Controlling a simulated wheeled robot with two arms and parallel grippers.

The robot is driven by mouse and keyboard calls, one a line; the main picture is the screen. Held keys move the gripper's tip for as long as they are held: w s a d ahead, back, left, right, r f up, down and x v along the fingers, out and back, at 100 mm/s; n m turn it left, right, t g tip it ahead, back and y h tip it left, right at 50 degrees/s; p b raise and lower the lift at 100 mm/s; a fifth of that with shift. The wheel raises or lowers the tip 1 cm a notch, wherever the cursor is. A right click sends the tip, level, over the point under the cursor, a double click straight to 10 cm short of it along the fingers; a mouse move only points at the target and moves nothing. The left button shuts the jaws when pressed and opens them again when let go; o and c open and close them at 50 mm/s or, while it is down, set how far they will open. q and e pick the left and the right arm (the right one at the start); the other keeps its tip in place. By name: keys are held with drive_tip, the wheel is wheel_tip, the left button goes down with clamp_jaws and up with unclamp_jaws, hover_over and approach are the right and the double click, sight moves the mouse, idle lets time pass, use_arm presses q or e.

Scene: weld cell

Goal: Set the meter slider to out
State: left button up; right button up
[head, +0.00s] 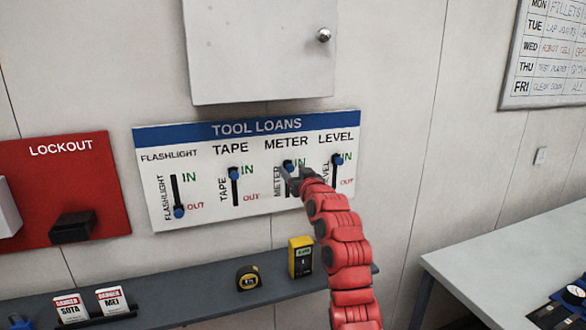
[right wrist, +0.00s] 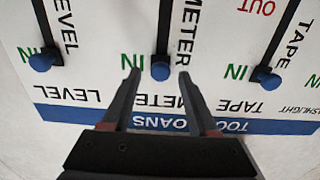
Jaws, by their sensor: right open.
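The tool loans board (head: 250,210) hangs on the wall with several vertical slider slots. The meter slider's blue knob (head: 288,165) is at the top of its slot, at IN. It also shows in the right wrist view (right wrist: 160,71), upside down, with the dark slot running away from it. My right gripper (head: 294,176) is open in front of the board at the meter column. In the right wrist view its two fingers (right wrist: 157,77) stand on either side of the meter knob, with gaps, not clamping it. My left gripper is not in view.
The tape knob (head: 234,173) and level knob (head: 338,158) are at IN; the flashlight knob (head: 179,212) is at OUT. Below, a grey shelf (head: 200,302) holds a tape measure (head: 248,278) and a yellow meter (head: 300,257). A cabinet (head: 260,50) hangs above.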

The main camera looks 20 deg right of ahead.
drive_tip(key=shift+w, duration=0.2)
clamp_jaws()
idle(0.3)
idle(1.1)
